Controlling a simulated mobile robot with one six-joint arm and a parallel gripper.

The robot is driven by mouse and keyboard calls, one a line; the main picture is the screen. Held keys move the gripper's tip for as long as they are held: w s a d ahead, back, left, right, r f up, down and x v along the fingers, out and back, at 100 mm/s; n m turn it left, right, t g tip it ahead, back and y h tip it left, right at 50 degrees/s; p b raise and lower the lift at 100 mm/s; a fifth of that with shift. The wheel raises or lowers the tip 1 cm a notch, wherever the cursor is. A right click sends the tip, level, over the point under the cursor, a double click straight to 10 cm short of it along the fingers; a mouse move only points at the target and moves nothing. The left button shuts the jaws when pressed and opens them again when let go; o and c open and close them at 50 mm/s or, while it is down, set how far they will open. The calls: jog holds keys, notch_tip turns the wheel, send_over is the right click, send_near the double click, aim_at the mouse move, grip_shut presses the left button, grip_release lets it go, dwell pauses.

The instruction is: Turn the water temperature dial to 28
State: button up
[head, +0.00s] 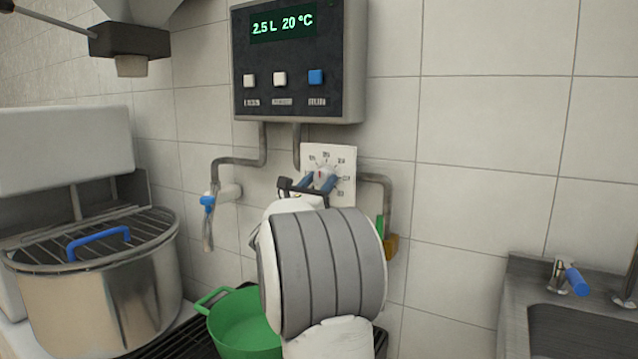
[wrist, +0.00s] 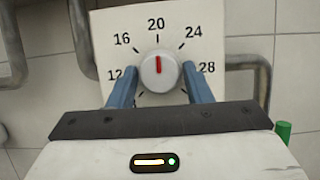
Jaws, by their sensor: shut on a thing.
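The water temperature dial is a round white knob (wrist: 158,72) with a red mark, on a white square plate (head: 343,158) on the tiled wall. In the wrist view the plate's numbers 12, 16, 20, 24 and 28 show. The red mark points straight up at 20. My gripper (wrist: 160,82) has one blue finger on each side of the knob and is shut on it. In the head view my wrist hides the plate's lower left part. The control box (head: 352,60) above has a display (head: 283,23) reading 2.5 L 20 °C.
A blue-handled tap (head: 208,203) is at left. A green bowl (head: 240,325) stands below, partly behind my arm. A steel mixer bowl (head: 105,305) is at left, a sink (head: 560,330) at right.

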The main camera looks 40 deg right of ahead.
jog(key=shift+w+f+m, duration=0.1)
jog(key=shift+m, duration=0.3)
jog(key=m+g+b, duration=0.1)
jog(key=m, duration=0.1)
jog(key=m+g+b, duration=0.1)
jog(key=m+g, duration=0.1)
jog(key=m, duration=0.1)
jog(key=shift+w+a+h+b, duration=0.15)
jog(key=shift+h+b, duration=0.15)
jog(key=m+g, duration=0.1)
jog(key=m, duration=0.2)
jog(key=m+g+b, duration=0.1)
jog(key=m, duration=0.2)
jog(key=shift+w+g, duration=0.1)
jog(key=shift+g, duration=0.3)
jog(key=m, duration=0.2)
jog(key=m+g+y, duration=0.1)
jog(key=m+g, duration=0.1)
jog(key=m, duration=0.1)
jog(key=shift+w+r+m+y, duration=0.1)
jog(key=shift+r+m+y, duration=0.2)
jog(key=shift+y, duration=0.1)
jog(key=shift+r+m+g+y, duration=0.15)
jog(key=shift+m+y, duration=0.3)
jog(key=shift+m, duration=0.75)
jog(key=shift+f+m+g+y, duration=0.15)
jog(key=shift+m+y, duration=0.3)
jog(key=shift+m, duration=0.75)
jog(key=shift+r, duration=0.1)
